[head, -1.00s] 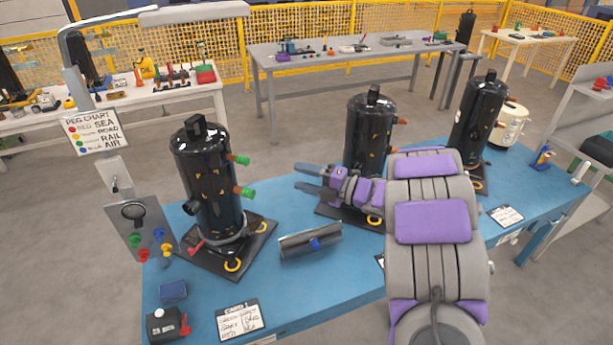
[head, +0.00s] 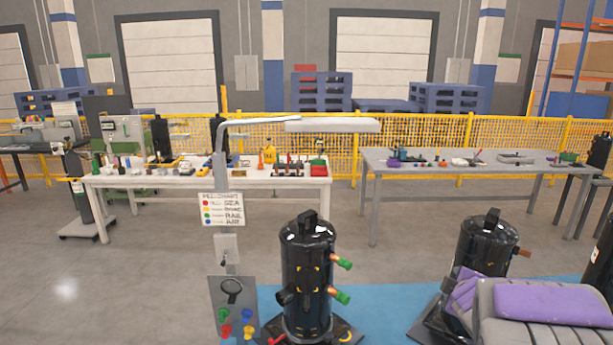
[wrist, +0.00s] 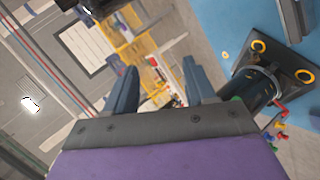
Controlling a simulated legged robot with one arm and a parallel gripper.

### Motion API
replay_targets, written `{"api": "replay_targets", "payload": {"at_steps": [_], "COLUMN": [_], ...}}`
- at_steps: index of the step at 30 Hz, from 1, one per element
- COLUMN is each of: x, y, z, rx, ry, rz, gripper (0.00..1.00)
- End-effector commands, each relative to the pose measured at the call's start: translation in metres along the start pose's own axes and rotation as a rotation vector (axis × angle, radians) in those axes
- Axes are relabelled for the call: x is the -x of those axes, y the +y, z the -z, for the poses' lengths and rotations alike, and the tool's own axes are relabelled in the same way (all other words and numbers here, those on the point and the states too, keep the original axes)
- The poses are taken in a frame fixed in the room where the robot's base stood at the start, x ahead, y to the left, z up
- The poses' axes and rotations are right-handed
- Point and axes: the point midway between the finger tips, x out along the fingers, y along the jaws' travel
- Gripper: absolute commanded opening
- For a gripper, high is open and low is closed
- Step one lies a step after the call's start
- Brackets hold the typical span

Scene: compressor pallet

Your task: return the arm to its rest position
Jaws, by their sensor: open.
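My gripper (wrist: 160,72) shows in the wrist view with its two blue-grey fingers spread and nothing between them. In the head view my grey and purple arm is at the lower right, in front of the right-hand black compressor (head: 487,245), and my fingers cannot be made out. Another black compressor (head: 307,275) with green-capped ports stands upright near the bottom middle. In the wrist view a black compressor (wrist: 258,88) on its dark base plate is to the right of my fingers, apart from them.
The blue bench top (head: 385,310) is partly cut off below. A white table (head: 115,182) and a grey table (head: 372,185) stand behind, before a yellow fence (head: 345,160). Grey floor lies between.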

Motion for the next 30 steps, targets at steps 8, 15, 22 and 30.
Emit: {"api": "replay_targets", "payload": {"at_steps": [8, 15, 22, 30], "x": [0.095, 0.203, 0.309, 0.357], "y": [-0.069, -0.171, -0.253, -0.282], "z": [-0.023, -0.016, 0.000, 0.006], "rx": [-0.408, -0.706, -0.838, -0.857], "ry": [-0.335, -0.601, -0.817, -0.914], "rz": [0.200, 0.477, 0.749, 0.867], "gripper": [0.55, 0.55, 0.55, 0.55]}}
